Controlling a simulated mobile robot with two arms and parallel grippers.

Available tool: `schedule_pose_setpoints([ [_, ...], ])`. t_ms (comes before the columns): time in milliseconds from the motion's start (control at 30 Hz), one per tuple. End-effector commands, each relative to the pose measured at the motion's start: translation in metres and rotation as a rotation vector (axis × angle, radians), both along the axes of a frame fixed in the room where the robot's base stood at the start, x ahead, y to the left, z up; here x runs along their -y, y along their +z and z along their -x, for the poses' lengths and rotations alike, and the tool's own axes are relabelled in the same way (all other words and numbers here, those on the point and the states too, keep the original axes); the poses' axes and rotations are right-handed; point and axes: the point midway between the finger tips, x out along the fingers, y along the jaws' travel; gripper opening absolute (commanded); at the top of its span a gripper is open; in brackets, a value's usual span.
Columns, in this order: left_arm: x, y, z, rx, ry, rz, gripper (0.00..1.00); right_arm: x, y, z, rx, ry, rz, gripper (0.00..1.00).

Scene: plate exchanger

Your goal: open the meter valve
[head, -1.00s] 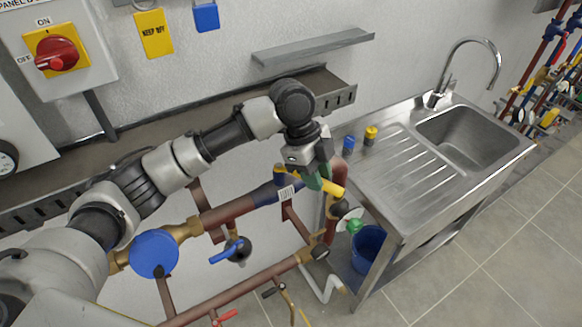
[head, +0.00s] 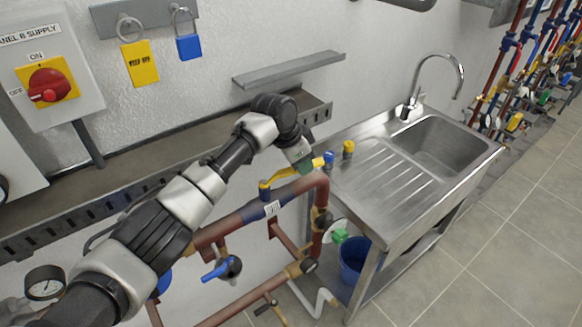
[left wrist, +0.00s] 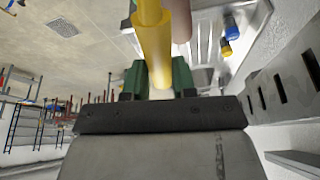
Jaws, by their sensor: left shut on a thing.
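The meter valve is on the upper red-brown pipe (head: 240,217) and has a yellow lever handle (head: 282,176). The lever lies roughly along the pipe. My left gripper (head: 307,166), with green fingers, is shut on the lever from above, near its free end. In the left wrist view the yellow lever (left wrist: 154,50) runs between the two green fingers (left wrist: 158,85). The valve body is mostly hidden below the lever. My right gripper is not in view.
A blue-handled valve (head: 217,270) is below the pipe. A wall shelf (head: 290,70) is behind. The floor at right is clear.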

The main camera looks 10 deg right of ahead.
Motion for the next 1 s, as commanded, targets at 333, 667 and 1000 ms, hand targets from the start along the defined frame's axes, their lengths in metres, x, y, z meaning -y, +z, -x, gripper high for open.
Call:
schedule_pose_setpoints([
  [333, -0.005, 0.000, -0.015, -0.002, 0.174, -0.001, 0.00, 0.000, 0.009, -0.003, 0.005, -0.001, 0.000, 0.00],
  [667, -0.007, -0.001, -0.019, -0.001, 0.218, -0.002, 0.00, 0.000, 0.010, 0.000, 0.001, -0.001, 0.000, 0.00],
  [1000, -0.008, -0.001, -0.019, -0.002, 0.220, -0.002, 0.31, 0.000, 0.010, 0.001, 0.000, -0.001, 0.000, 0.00],
])
